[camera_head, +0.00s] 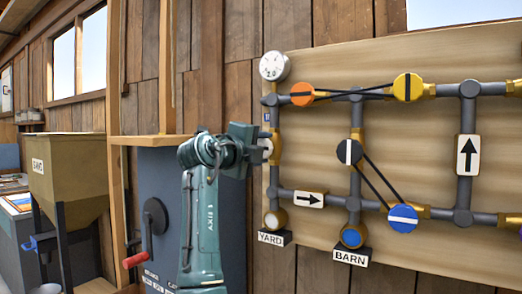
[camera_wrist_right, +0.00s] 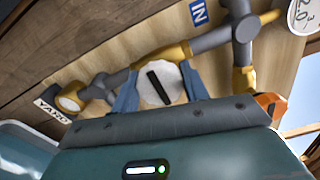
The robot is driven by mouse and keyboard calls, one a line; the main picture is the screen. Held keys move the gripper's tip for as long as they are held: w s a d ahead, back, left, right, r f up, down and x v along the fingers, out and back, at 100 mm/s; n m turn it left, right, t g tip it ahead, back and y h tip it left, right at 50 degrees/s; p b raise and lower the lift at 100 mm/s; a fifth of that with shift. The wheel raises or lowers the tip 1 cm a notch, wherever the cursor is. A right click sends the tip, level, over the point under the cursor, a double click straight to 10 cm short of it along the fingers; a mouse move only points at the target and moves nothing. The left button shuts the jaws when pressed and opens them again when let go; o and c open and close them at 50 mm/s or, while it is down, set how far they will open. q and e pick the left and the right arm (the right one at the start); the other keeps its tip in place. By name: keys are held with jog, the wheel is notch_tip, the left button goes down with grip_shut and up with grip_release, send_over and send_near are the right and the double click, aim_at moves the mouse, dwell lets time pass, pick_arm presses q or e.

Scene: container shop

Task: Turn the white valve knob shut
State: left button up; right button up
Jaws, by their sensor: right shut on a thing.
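The white valve knob (camera_wrist_right: 158,84) has a round pale face with a black bar. In the right wrist view its bar lies roughly crosswise to the grey pipe and brass fittings (camera_wrist_right: 175,52). In the head view only a sliver of the knob (camera_head: 268,148) shows beside my gripper; the rest is hidden. My right gripper (camera_head: 262,150) reaches in from the left and is shut on the knob, with one finger on each side of it. My left gripper is in neither view.
The pipe board carries an orange knob (camera_head: 302,94), a yellow knob (camera_head: 408,87), a black knob (camera_head: 349,152) and a blue knob (camera_head: 403,218), joined by black links. A gauge (camera_head: 275,66) sits above. A blue cabinet (camera_head: 163,185) with a red-handled crank stands behind my arm.

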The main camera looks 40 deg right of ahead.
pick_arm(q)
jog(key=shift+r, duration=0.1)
pick_arm(e)
jog(key=o, duration=0.5)
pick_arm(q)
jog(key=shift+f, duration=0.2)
pick_arm(e)
jog(key=o, duration=0.5)
pick_arm(q)
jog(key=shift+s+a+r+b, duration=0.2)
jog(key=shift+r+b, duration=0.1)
jog(key=shift+b, duration=0.2)
pick_arm(e)
jog(key=v, duration=1.3)
jog(key=shift+a, duration=0.1)
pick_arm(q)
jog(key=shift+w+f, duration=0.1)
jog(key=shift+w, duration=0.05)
